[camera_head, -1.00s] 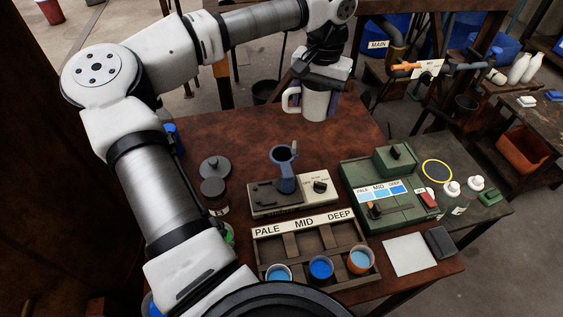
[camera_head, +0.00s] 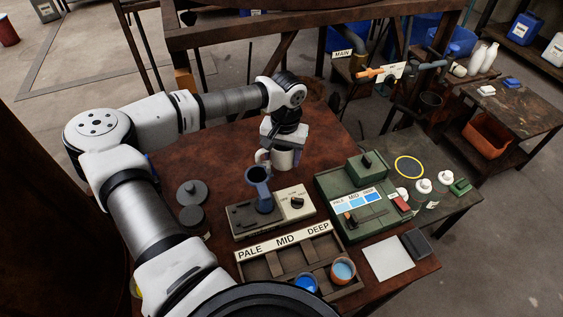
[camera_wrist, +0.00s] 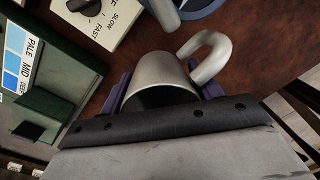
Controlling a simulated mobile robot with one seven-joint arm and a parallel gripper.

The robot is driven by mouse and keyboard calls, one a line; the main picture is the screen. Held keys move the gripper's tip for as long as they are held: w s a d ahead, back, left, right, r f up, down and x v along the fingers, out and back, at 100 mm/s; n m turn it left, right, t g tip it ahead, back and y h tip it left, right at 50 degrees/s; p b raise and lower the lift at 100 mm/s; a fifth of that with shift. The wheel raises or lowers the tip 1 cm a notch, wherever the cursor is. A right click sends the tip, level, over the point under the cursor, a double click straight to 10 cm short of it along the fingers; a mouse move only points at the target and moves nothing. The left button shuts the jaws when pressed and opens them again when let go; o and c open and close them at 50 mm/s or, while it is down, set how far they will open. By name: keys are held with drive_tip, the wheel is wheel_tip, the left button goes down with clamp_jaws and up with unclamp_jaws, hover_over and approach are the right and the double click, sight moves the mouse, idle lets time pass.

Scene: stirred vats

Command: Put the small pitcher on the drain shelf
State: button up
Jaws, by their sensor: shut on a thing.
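The small pitcher (camera_head: 284,160), pale cream with a looped handle, is in my gripper (camera_head: 284,148) above the back part of the brown table, just behind the stirrer. In the wrist view the pitcher (camera_wrist: 160,72) lies between the two purple fingers of my gripper (camera_wrist: 163,93), with its handle to the upper right. The fingers are shut on its body. I cannot tell whether its base touches the table. No shelf is labelled as the drain shelf; a dark side surface with a yellow ring (camera_head: 409,157) is at the right.
The stirrer (camera_head: 242,220) with a blue vessel (camera_head: 259,188) stands close in front of the pitcher. A green control box (camera_head: 345,197) is to its right. A PALE/MID/DEEP rack (camera_head: 285,243) with cups is at the front. White bottles (camera_head: 423,187) stand near the ring.

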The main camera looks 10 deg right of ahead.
sight(282, 166)
wheel_tip(282, 166, down, 5)
drive_tip(key=shift+p, duration=0.75)
drive_tip(key=shift+f, duration=0.15)
drive_tip(key=shift+w+f+b, duration=0.1)
drive_tip(key=shift+f+b, duration=0.15)
drive_tip(key=shift+b, duration=0.1)
drive_tip(key=o, duration=1.2)
drive_tip(key=shift+r, duration=0.1)
drive_tip(key=shift+r, duration=0.15)
